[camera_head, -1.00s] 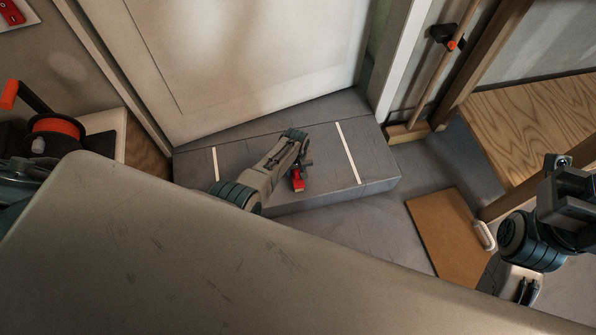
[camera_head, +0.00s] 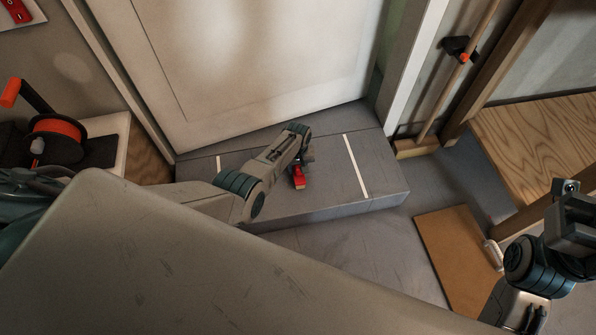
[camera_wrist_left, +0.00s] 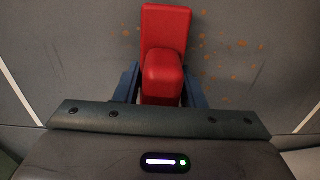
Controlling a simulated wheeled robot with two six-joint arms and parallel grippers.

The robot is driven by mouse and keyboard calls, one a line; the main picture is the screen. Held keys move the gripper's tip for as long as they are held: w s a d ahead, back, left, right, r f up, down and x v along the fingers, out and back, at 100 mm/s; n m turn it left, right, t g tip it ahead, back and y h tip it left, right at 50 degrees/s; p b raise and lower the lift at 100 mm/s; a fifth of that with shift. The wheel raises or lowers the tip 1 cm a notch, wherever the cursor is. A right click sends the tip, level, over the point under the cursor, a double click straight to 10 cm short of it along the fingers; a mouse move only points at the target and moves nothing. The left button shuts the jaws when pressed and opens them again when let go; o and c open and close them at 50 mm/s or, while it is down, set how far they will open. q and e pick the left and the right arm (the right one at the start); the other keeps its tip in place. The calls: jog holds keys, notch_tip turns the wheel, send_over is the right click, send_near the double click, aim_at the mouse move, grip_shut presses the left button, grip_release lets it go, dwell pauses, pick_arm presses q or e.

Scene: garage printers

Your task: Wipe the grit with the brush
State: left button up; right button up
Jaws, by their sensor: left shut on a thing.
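My left gripper (camera_head: 300,166) is shut on a red brush (camera_head: 298,179) over the grey step in front of the door. In the left wrist view the red brush (camera_wrist_left: 166,28) stands between the blue fingers of the left gripper (camera_wrist_left: 163,86), and its bristles are hidden. The grit is too small to make out in the head view. My right arm is at the right edge; its fingertips cannot be made out.
The grey step (camera_head: 330,207) has two white strips (camera_head: 356,166) across it. A white door (camera_head: 255,60) stands behind it. A brown board (camera_head: 450,255) lies on the floor to the right, near a wooden surface (camera_head: 540,130). An orange reel (camera_head: 58,135) is at the left.

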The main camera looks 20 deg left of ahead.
pick_arm(q)
jog(key=shift+w+a+f+b, duration=0.3)
jog(key=shift+w+a+b, duration=0.4)
jog(key=shift+w+b, duration=0.25)
jog(key=shift+w+a+r+b, duration=0.15)
jog(key=shift+w+a+b, duration=0.15)
jog(key=shift+w, duration=0.1)
